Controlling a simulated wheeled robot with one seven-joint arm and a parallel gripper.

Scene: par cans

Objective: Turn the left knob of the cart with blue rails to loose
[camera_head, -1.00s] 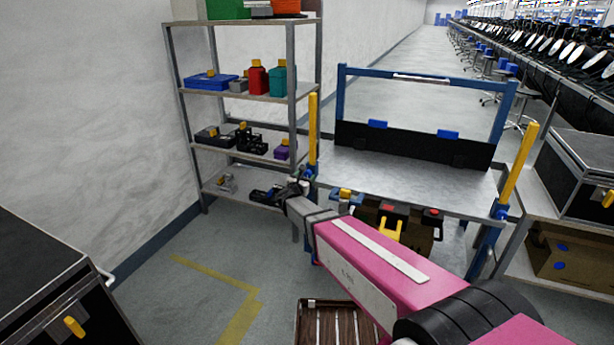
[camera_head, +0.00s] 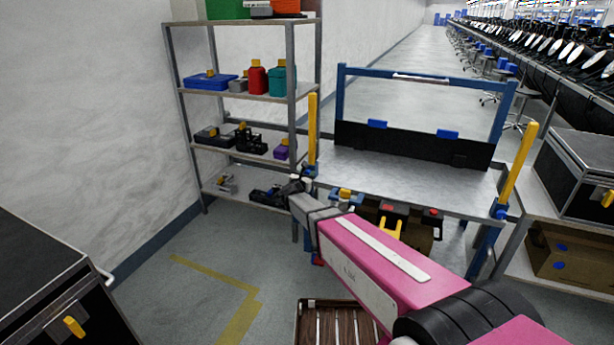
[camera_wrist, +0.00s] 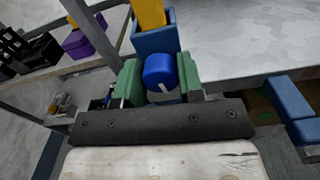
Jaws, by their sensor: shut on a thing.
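The cart with blue rails (camera_head: 400,180) stands ahead with a grey top, a blue rear frame and a yellow post at each front corner. Its left knob (camera_wrist: 159,70) is a round blue knob with a short white mark near its lower edge, below the left yellow post (camera_wrist: 149,14). My gripper (camera_wrist: 160,78) has one green pad on each side of this knob and is shut on it. In the head view my gripper (camera_head: 303,184) is at the cart's left front corner, where my wrist partly hides the knob. The right knob (camera_head: 500,211) is blue and apart from my gripper.
A grey shelf rack (camera_head: 292,110) with boxes and tools stands close on the left. A black case (camera_head: 40,290) is at the lower left. A wooden slatted crate (camera_head: 335,325) sits on the floor beneath my arm. Floor left of the arm is clear.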

